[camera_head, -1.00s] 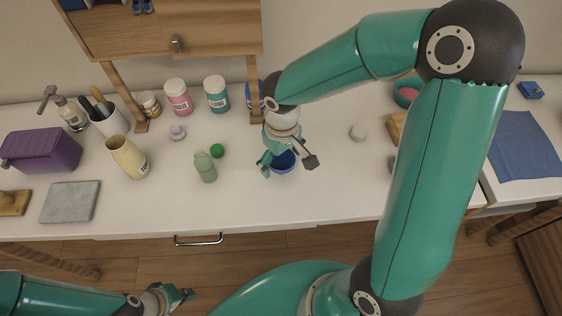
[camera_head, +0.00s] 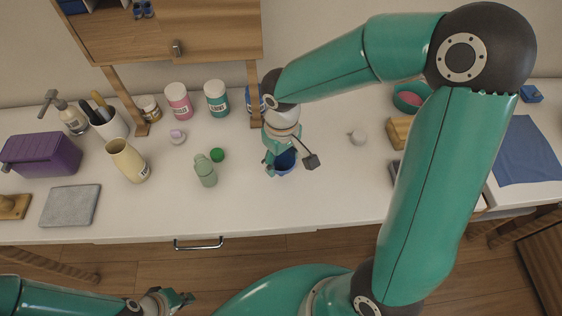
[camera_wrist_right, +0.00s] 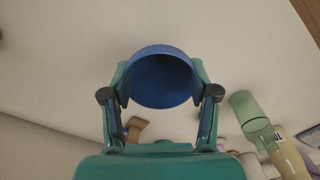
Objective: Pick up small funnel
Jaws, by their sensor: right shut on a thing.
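A blue round, open-mouthed thing, which looks like the small funnel (camera_head: 286,164), is between the fingers of my right gripper (camera_head: 290,166) at the middle of the counter. In the right wrist view its wide rim and dark hollow inside show (camera_wrist_right: 161,80). The two fingers of the right gripper (camera_wrist_right: 160,97) press on it from either side. Its lower part is hidden, and I cannot tell whether it touches the counter. My left gripper (camera_head: 188,298) is low at the bottom left, in front of the counter; its opening is unclear.
A green bottle (camera_head: 205,171) and green cap (camera_head: 217,155) stand left of the right gripper. A cream vase (camera_head: 127,161), purple box (camera_head: 41,155) and jars (camera_head: 177,101) are further left. A small white object (camera_head: 357,137) lies right. The counter front (camera_head: 250,215) is clear.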

